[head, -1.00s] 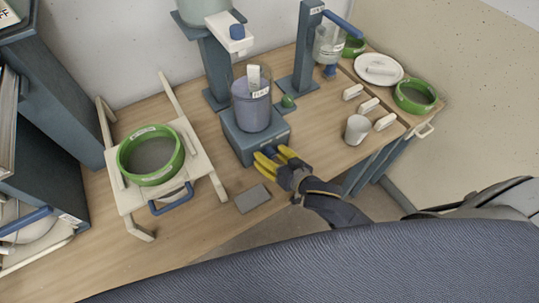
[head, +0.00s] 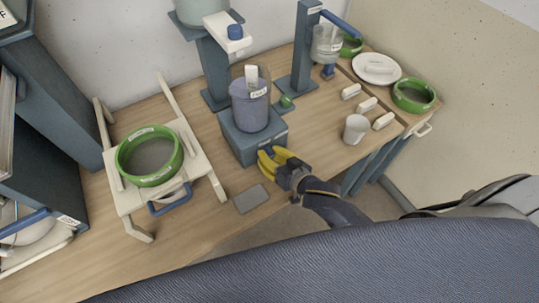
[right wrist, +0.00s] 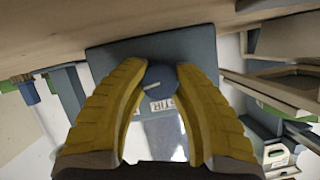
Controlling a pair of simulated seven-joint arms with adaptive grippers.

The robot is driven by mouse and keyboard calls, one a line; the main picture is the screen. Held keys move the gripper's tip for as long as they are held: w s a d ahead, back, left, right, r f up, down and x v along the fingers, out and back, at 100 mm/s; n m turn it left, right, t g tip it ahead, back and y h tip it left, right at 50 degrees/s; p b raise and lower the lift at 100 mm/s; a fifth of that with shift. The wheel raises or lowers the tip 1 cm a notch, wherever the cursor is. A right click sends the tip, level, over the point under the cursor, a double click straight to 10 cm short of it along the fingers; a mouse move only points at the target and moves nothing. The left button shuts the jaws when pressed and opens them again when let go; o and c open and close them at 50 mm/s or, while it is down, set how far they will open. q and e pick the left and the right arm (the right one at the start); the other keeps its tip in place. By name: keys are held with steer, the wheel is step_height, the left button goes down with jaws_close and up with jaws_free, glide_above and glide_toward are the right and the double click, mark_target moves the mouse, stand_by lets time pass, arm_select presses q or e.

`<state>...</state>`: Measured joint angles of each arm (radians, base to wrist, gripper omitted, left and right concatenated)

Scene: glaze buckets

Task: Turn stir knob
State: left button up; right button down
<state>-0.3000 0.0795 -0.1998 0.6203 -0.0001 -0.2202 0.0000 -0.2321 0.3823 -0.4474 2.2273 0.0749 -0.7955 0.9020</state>
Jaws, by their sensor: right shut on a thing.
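The stir knob is a round blue-grey knob (right wrist: 162,80) with a pale pointer line, in the right wrist view. It sits on the front of the square stirrer base (head: 240,142), beside a label reading "STIR" (right wrist: 162,105). A clear vessel of grey-purple glaze (head: 250,108) stands upright on the base. My right gripper (right wrist: 162,72) has its yellow fingers on both sides of the knob, shut on it. It also shows in the head view (head: 270,155), at the base's front face, hiding most of the knob. My left gripper is out of view.
A green-rimmed sieve (head: 150,156) rests on a pale rack (head: 200,158) at the left. A grey slab (head: 251,199) lies near the front edge. A white cup (head: 355,129), several white blocks and a white plate (head: 377,68) are at the right.

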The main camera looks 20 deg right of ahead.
steer(key=n+h, duration=0.2)
steer(key=shift+s+a+f+n, duration=0.1)
steer(key=shift+f+n, duration=0.05)
steer(key=shift+n, duration=0.15)
steer(key=n+t+h, duration=0.1)
steer(key=n, duration=0.1)
steer(key=shift+n+h, duration=0.3)
steer(key=n+h, duration=0.1)
steer(key=n, duration=0.1)
steer(key=shift+n+t, duration=0.3)
steer(key=shift+f+n+t+h, duration=0.1)
steer(key=shift+n+t+h, duration=0.6)
steer(key=shift+n, duration=0.7)
steer(key=c, duration=0.9)
jaws_free()
